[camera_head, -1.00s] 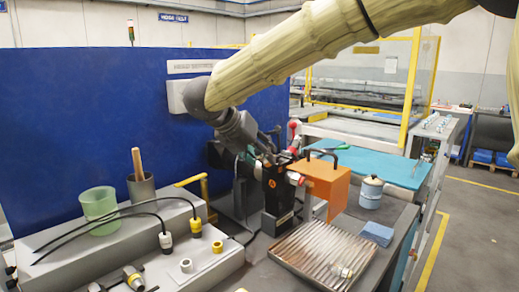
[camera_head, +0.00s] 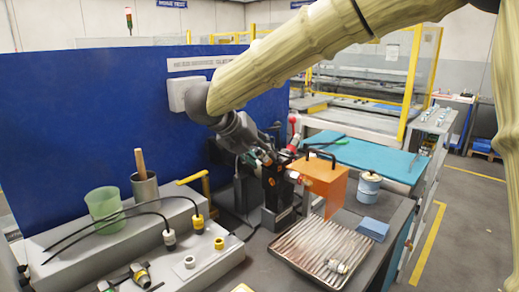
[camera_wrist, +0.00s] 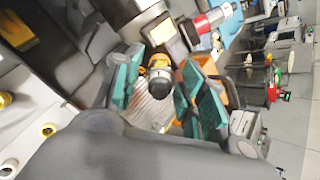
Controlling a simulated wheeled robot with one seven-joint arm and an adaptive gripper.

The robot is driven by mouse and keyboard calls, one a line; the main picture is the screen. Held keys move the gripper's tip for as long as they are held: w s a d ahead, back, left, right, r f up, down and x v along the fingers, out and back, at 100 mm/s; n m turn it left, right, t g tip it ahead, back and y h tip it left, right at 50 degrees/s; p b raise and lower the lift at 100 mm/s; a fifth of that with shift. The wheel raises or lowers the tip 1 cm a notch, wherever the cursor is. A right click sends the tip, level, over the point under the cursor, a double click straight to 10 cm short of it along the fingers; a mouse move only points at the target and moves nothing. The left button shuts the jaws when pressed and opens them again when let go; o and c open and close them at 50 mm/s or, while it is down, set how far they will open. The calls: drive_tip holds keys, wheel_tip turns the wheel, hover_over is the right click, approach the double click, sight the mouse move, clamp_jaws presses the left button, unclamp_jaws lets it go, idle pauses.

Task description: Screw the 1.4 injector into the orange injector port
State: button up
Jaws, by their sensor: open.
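My gripper (camera_head: 270,165) is at the machine beside an orange box (camera_head: 327,180). In the wrist view my gripper (camera_wrist: 160,88) has its two teal-padded fingers apart. A black-tipped fitting with a yellow-orange collar (camera_wrist: 158,78) shows between the fingers; I cannot tell if they touch it. A red-and-white fitting (camera_wrist: 212,20) is beyond the fingers in the wrist view. A similar small metal-and-white fitting (camera_head: 338,266) lies in the ribbed tray. I can read no 1.4 marking, and cannot tell for sure which part is the orange injector port.
A grey block (camera_head: 90,250) at left carries a green cup (camera_head: 104,206), a grey cup with a wooden handle (camera_head: 145,188), black cables with white and yellow plugs, rings and loose fittings. The ribbed tray (camera_head: 300,262), blue cloth (camera_head: 373,229) and small pot (camera_head: 369,187) stand at right.

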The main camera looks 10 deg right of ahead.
drive_tip(key=shift+r+n+p, duration=0.1)
drive_tip(key=shift+n+p, duration=1.4)
drive_tip(key=shift+p, duration=0.75)
drive_tip(key=shift+n+p, duration=0.8)
drive_tip(key=shift+p, duration=0.5)
drive_tip(key=shift+n+p, duration=2.7)
drive_tip(key=shift+p, duration=1.8)
drive_tip(key=shift+n+p, duration=2.4)
drive_tip(key=shift+p, duration=1.55)
drive_tip(key=shift+n, duration=0.3)
drive_tip(key=shift+n+p, duration=0.4)
drive_tip(key=shift+p, duration=0.7)
drive_tip(key=shift+n+p, duration=2)
drive_tip(key=shift+p, duration=0.8)
